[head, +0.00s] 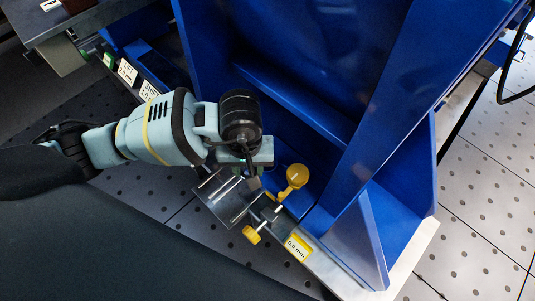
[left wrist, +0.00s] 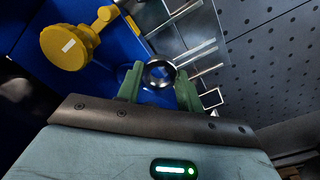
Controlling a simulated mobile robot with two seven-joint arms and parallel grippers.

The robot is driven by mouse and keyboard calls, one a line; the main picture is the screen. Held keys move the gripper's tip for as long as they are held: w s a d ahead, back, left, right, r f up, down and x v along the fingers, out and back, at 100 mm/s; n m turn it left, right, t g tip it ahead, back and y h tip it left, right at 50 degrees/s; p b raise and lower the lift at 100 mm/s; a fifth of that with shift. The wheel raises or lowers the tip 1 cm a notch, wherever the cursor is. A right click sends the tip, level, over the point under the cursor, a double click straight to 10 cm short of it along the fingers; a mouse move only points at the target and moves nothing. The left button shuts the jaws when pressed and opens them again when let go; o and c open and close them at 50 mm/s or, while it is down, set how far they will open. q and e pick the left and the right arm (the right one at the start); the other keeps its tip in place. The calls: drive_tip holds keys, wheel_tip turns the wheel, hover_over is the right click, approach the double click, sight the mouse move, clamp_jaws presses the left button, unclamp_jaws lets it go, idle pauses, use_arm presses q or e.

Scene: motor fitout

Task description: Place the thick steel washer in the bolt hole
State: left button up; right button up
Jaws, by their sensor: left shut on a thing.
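The thick steel washer (left wrist: 160,74) is a shiny ring between the green fingers of my left gripper in the left wrist view. My left gripper (left wrist: 159,88) is shut on it, with a finger on either side. Behind the ring is a blue surface (left wrist: 113,60) of the motor base; I cannot tell whether the washer touches it. In the head view my left gripper (head: 248,177) points down beside the blue frame (head: 309,90), and its wrist hides the washer. The bolt hole is not clearly visible in either view. My right gripper is not in view.
A yellow round-headed part (head: 296,175) stands close right of the gripper, and a yellow knob (head: 251,234) lies below it. A metal plate with rods (head: 226,197) is beside the fingers. A yellow label (head: 298,247) sits on the pale rail.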

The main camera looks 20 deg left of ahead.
use_arm(q)
drive_tip(key=w, duration=0.1)
drive_tip(key=w+b, duration=0.1)
drive_tip(key=w, duration=0.1)
drive_tip(key=w+d, duration=0.1)
drive_tip(key=w, duration=0.1)
drive_tip(key=shift+f, duration=0.35)
drive_tip(key=shift+w, duration=0.4)
drive_tip(key=shift+w+d+r+b, duration=0.1)
drive_tip(key=shift+w+b, duration=0.1)
drive_tip(key=shift+b, duration=0.1)
drive_tip(key=f, duration=0.1)
drive_tip(key=f+b, duration=0.2)
drive_tip(key=shift+w+f, duration=0.25)
drive_tip(key=shift+w, duration=0.05)
drive_tip(key=shift+f, duration=0.25)
drive_tip(key=shift+f, duration=0.3)
